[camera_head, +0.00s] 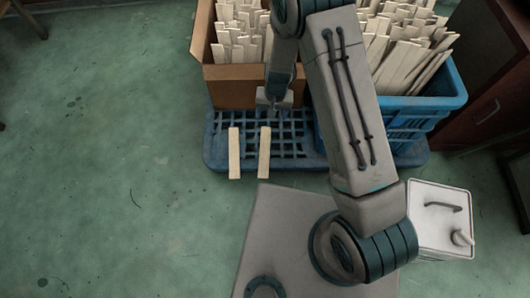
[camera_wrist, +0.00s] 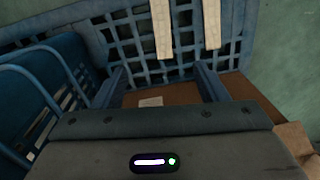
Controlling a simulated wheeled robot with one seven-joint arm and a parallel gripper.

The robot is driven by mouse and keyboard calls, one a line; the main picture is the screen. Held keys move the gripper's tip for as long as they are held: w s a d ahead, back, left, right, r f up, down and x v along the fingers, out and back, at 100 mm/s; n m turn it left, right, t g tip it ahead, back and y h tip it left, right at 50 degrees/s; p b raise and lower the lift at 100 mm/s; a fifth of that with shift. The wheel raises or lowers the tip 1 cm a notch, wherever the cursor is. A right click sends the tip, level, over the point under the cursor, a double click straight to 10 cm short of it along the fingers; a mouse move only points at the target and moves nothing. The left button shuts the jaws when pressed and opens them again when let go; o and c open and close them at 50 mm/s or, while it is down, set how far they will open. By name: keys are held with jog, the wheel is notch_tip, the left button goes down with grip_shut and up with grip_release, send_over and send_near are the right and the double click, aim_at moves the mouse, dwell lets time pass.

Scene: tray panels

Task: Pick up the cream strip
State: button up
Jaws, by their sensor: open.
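Two cream strips lie side by side across the front edge of a blue grid pallet (camera_head: 215,158), the left strip (camera_head: 234,153) and the right strip (camera_head: 264,153). Both also show at the top of the wrist view, one strip (camera_wrist: 161,30) near the middle and the other strip (camera_wrist: 211,24) to its right. My gripper (camera_head: 273,106) is above the pallet, just behind the right strip in the head view. In the wrist view, its two fingers (camera_wrist: 161,76) are spread apart with no strip between them. The strips lie beyond the fingertips, untouched.
A cardboard box (camera_head: 237,88) full of cream strips stands behind my gripper. A blue crate (camera_head: 437,101) full of strips stands to the right, also on the pallet. A white lidded box (camera_head: 425,230) is at lower right. The green floor (camera_head: 110,170) at left is clear.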

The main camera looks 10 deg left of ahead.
jog(key=b, duration=0.1)
send_over(265, 151)
notch_tip(265, 151, down, 12)
jog(key=shift+h, duration=0.4)
jog(key=f, duration=0.2)
jog(key=f+b, duration=0.1)
jog(key=f, duration=0.2)
jog(key=f+b, duration=0.1)
jog(key=f, duration=0.1)
jog(key=shift+s+a+f, duration=0.2)
jog(key=shift+s+a, duration=0.05)
jog(key=shift+s, duration=0.05)
jog(key=shift+w+d+f+b, duration=0.15)
jog(key=shift+f+b, duration=0.6)
jog(key=shift+f, duration=0.8)
jog(key=shift+w+d+f+b, duration=0.1)
jog(key=shift+f+b, duration=0.65)
jog(key=shift+f, duration=0.75)
jog(key=shift+r, duration=0.1)
jog(key=c, duration=1.1)
